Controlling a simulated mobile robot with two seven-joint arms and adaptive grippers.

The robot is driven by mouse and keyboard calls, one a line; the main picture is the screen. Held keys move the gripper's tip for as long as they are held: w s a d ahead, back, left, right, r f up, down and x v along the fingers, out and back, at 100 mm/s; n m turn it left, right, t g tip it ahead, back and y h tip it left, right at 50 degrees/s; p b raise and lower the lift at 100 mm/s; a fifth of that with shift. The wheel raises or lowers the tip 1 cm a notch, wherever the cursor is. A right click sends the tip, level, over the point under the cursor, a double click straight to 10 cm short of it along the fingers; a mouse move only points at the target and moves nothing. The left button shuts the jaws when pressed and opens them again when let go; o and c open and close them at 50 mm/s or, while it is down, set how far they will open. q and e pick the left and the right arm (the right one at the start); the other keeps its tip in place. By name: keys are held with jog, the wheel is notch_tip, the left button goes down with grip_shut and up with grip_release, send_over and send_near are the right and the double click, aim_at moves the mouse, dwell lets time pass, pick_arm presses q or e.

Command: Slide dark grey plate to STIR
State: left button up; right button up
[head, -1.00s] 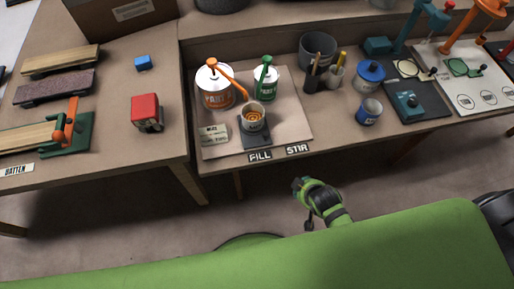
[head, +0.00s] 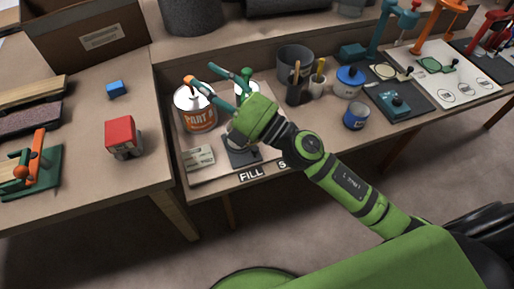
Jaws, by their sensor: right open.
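The dark grey plate (head: 240,158) lies on the light board (head: 205,172) at the front of the middle bench, just behind the FILL label (head: 251,174). The STIR label (head: 281,164) is to its right and mostly hidden by my right arm. My right gripper (head: 204,75) is open and reaches over the board from the lower right. My left gripper is not in view.
A dark pot (head: 295,65), tool holders and blue containers (head: 356,116) stand to the right.

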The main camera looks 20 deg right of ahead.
jog(key=s+a+n+g+y, duration=0.35)
jog(key=n+g, duration=0.25)
jog(key=n, duration=0.2)
jog(key=n+g+h+b, duration=0.2)
jog(key=n+g+h, duration=0.5)
jog(key=n+h, duration=0.6)
send_near(256, 149)
jog(key=a+f+m+h, duration=0.1)
jog(key=a+m+h, duration=0.1)
jog(key=x, duration=0.7)
jog(key=shift+w, duration=0.3)
grip_shut()
